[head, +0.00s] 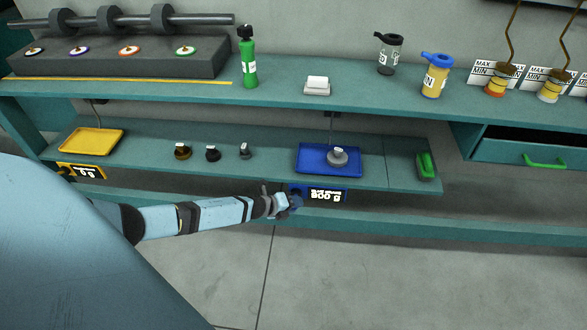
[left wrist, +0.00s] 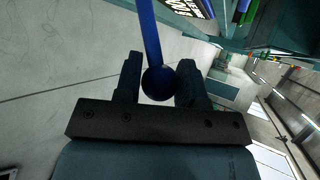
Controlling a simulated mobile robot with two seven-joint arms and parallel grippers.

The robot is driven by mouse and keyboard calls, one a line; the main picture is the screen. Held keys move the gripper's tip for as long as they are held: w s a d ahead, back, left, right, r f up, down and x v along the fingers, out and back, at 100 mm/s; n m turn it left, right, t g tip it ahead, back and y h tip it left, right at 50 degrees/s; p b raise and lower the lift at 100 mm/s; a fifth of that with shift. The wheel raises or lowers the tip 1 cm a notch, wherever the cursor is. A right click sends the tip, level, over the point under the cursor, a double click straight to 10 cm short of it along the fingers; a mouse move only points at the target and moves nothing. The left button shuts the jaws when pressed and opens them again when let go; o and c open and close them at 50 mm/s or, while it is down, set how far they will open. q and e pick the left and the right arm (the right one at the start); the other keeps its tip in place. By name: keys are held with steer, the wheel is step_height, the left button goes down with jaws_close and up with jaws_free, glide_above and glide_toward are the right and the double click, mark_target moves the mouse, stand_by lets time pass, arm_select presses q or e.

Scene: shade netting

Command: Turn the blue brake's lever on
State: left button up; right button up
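The blue lever (left wrist: 150,35) is a straight blue rod ending in a round dark blue knob (left wrist: 159,84) in the left wrist view. The knob sits between the two dark fingers of my left gripper (left wrist: 159,80) and fills the gap, seemingly touching both. In the head view my left gripper (head: 288,203) is at the front of the lower shelf, beside a blue-framed display (head: 326,195). Only a small blue part of the brake (head: 297,193) shows there; the gripper covers much of it. My right gripper is not in view.
On the lower shelf are a blue tray (head: 308,158) with a grey weight (head: 338,157), several dark weights and a yellow tray (head: 92,141). A green object (head: 426,166) lies at its right end. The upper shelf holds bottles. The floor in front is clear.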

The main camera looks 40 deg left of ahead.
arm_select(q)
steer(key=o, duration=0.3)
steer(key=shift+w+a+r, duration=0.3)
steer(key=shift+w+r, duration=0.15)
steer(key=shift+r, duration=0.15)
steer(key=shift+o, duration=0.4)
steer(key=shift+s+d+f, duration=0.1)
steer(key=shift+s+f, duration=0.1)
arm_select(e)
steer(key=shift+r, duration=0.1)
arm_select(q)
steer(key=p+v, duration=0.1)
steer(key=v, duration=1.2)
steer(key=shift+s+r+p, duration=0.15)
steer(key=shift+s+p, duration=0.15)
steer(key=shift+p, duration=0.05)
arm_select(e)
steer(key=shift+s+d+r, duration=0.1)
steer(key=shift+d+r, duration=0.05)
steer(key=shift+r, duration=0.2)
